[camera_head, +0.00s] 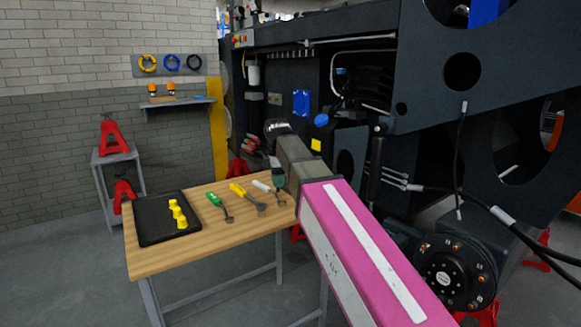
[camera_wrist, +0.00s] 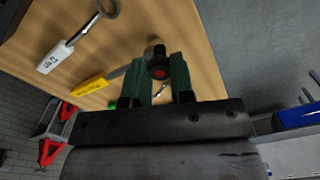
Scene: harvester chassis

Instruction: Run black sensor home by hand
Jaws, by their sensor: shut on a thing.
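My gripper (camera_head: 279,180) hangs over the right end of the wooden table in the head view. In the wrist view its two green fingers (camera_wrist: 158,82) are shut on a short black piece (camera_wrist: 157,50) with a red round face towards the camera. I cannot tell whether this is the black sensor; the fingers hide part of it. In the head view the held piece is not distinguishable. The dark harvester chassis (camera_head: 430,80) stands on the right, with a black cable (camera_head: 459,135) hanging on it.
The wooden table (camera_head: 160,262) carries a black tray (camera_head: 150,217) with yellow pieces, a green-handled tool (camera_head: 214,199), a yellow-handled tool (camera_head: 238,190) and a white-handled tool (camera_head: 262,186). A trolley (camera_head: 117,160) with red stands is at the left wall. My pink arm covers the centre right.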

